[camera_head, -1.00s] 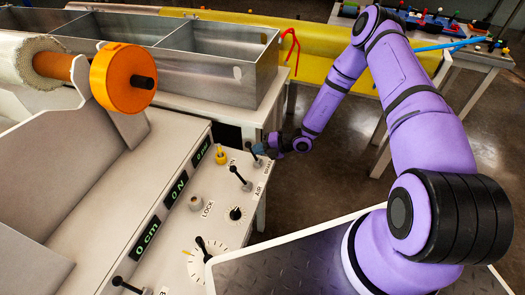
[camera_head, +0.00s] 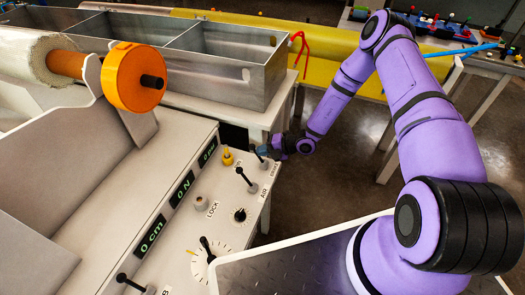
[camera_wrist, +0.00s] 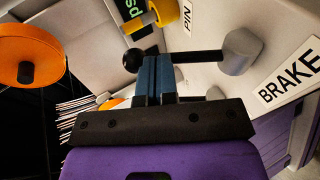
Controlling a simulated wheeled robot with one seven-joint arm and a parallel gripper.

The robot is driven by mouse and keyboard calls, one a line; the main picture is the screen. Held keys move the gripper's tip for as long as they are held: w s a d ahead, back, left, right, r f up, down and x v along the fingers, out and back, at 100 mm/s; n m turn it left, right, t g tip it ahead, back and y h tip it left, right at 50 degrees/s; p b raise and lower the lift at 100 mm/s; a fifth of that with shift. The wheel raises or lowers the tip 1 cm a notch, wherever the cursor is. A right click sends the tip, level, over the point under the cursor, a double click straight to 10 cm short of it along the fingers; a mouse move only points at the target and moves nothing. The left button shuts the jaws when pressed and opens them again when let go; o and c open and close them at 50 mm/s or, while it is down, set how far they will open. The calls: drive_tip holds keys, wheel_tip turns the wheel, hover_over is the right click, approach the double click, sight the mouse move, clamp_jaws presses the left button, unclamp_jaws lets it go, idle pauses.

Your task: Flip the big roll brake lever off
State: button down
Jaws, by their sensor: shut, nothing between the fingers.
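The brake lever has a black ball knob (camera_wrist: 131,60), a thin black shaft (camera_wrist: 198,57) and a grey base (camera_wrist: 242,50). The printed BRAKE label (camera_wrist: 292,77) is beside it in the wrist view. The lever also shows small in the head view (camera_head: 257,154), at the far right corner of the control panel. My gripper (camera_wrist: 157,58) is shut and empty. Its blue fingertips overlap the shaft close to the knob in the wrist view; I cannot tell whether they touch it. In the head view my gripper (camera_head: 266,150) is right beside the lever.
A yellow PIN knob (camera_head: 227,157) and the AIR lever (camera_head: 243,177) stand close by on the panel. The orange roll end cap (camera_head: 133,77) is at upper left, the metal bath (camera_head: 230,80) behind. Open floor (camera_head: 340,160) lies right of the panel.

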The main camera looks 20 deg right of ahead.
drive_tip(key=r+v, duration=0.1)
drive_tip(key=v, duration=1.3)
drive_tip(key=shift+w+a, duration=0.2)
